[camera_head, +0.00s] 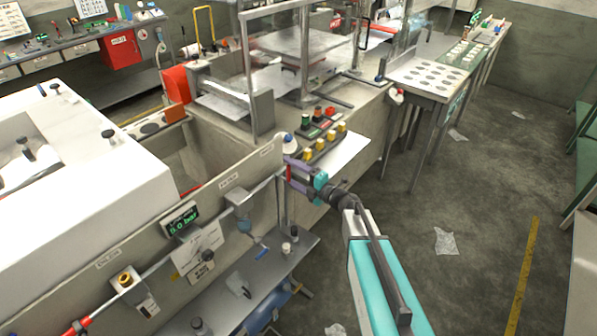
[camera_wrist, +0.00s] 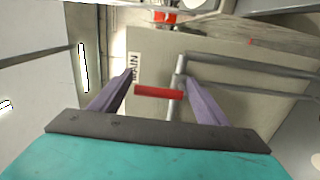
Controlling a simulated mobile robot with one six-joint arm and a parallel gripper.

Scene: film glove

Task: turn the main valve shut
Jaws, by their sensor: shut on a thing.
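The main valve's red lever handle (camera_wrist: 158,92) sits between my two purple fingertips in the wrist view, in front of a grey pipe (camera_wrist: 181,68). A white label (camera_wrist: 134,67), partly covered by a finger, is on the panel beside it. My gripper (camera_wrist: 157,90) is shut on the handle. In the head view my gripper (camera_head: 290,174) is at the right end of the pipe along the grey panel, and a little red of the handle (camera_head: 288,174) shows between the fingers. The valve body is mostly hidden there.
A green pressure display (camera_head: 183,220) in bar is on the panel (camera_head: 230,182). A shelf (camera_head: 255,268) runs below. A button box (camera_head: 322,140) with yellow and red buttons is just behind my gripper. Another red handle (camera_head: 76,326) is at lower left.

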